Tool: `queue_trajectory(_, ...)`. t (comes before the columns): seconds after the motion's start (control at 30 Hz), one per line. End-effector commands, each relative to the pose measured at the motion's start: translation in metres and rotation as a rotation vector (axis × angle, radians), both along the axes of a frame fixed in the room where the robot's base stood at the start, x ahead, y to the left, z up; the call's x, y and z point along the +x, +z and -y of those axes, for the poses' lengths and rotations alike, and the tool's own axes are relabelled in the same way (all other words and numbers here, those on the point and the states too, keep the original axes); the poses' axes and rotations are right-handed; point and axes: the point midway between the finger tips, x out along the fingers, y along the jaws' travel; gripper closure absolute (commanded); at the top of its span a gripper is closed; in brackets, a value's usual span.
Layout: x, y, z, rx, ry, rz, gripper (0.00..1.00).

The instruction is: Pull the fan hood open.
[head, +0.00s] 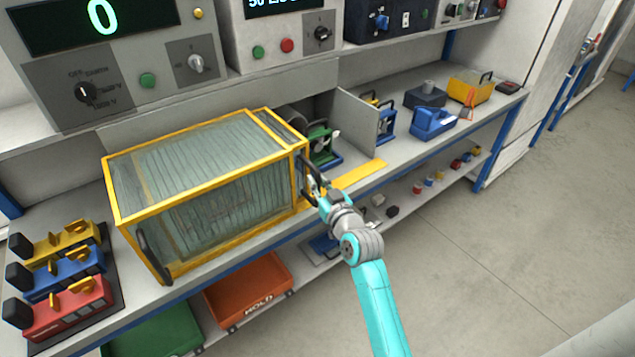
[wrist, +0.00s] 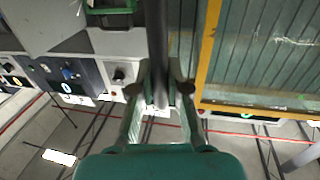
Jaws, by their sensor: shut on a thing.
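The fan hood (head: 205,150) is a clear, ribbed box with a yellow frame on the workbench, left of centre in the head view. Its yellow frame also shows at the right of the wrist view (wrist: 208,50). A dark handle (head: 308,172) stands at its right front edge, and a second dark handle (head: 152,256) is at its left front edge. My gripper (head: 316,188) is at the right handle. In the wrist view my gripper (wrist: 160,95) has its fingers on both sides of the dark handle bar (wrist: 157,45) and is shut on it.
A green-framed device (head: 322,146) and an upright grey panel (head: 358,122) stand right of the hood. Red, blue and yellow blocks (head: 65,290) sit at the bench's left end. A lower shelf holds an orange bin (head: 245,290). The floor at right (head: 510,250) is clear.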

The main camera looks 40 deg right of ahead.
Motion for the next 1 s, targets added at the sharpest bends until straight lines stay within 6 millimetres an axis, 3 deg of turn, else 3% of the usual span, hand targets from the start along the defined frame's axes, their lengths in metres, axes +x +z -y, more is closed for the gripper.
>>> queue_trajectory(0.23,0.0,0.0,0.0,0.0,0.001,-0.001,1.0)
queue_trajectory(0.27,0.0,0.0,0.0,0.0,0.001,0.0,0.78)
queue_trajectory(0.33,0.0,0.0,0.0,0.0,0.001,-0.001,0.6)
queue_trajectory(0.73,-0.004,-0.001,-0.001,0.0,0.0,-0.001,0.59)
queue_trajectory(1.0,-0.043,-0.001,-0.009,0.001,-0.001,-0.002,0.59)
